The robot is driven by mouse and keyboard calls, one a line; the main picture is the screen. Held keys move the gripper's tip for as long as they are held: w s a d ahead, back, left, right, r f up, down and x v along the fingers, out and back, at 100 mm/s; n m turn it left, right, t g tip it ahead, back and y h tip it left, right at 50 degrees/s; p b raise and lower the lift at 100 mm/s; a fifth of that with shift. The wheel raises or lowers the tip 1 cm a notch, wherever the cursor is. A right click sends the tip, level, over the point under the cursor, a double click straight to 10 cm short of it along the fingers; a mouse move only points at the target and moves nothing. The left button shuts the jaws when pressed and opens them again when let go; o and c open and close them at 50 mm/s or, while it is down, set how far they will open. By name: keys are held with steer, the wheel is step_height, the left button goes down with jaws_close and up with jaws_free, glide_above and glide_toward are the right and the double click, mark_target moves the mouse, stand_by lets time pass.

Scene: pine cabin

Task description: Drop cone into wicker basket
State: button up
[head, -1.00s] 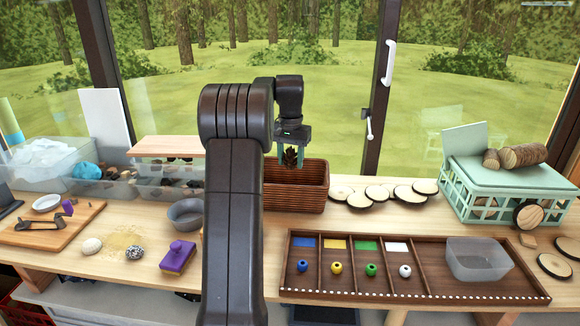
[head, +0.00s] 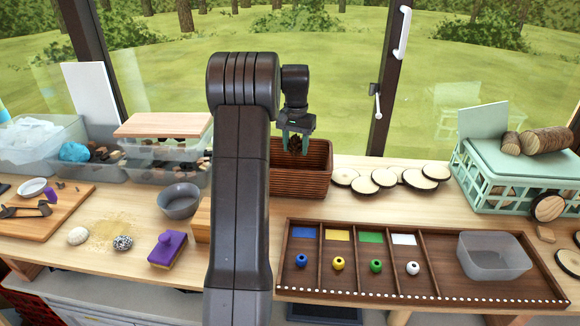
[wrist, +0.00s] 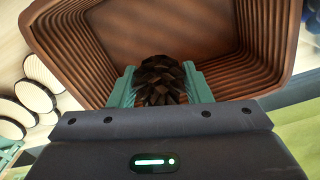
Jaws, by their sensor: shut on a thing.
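The brown pine cone (wrist: 161,80) is held between the teal fingers of my gripper (wrist: 160,84) in the wrist view. In the head view my gripper (head: 298,138) is shut on the dark cone (head: 297,146) at the wicker basket's opening. The brown wicker basket (head: 300,182) stands on the bench by the window, partly behind my arm. In the wrist view the basket (wrist: 110,38) opens in front of the cone, and the part of its inside that shows is empty. I cannot tell how far the cone is above the basket floor.
Several wood slices (head: 385,180) lie right of the basket. A divided wooden tray (head: 420,265) with coloured beads is in front. A grey bowl (head: 179,200) and a purple-topped brush (head: 168,248) lie left of my arm. A green crate (head: 480,185) stands at right.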

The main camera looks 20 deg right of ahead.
steer(key=shift+f, duration=0.15)
steer(key=o, duration=1)
steer(key=shift+o, duration=0.2)
step_height(320, 180, up, 14)
steer(key=b, duration=0.1)
steer(key=shift+f, duration=0.15)
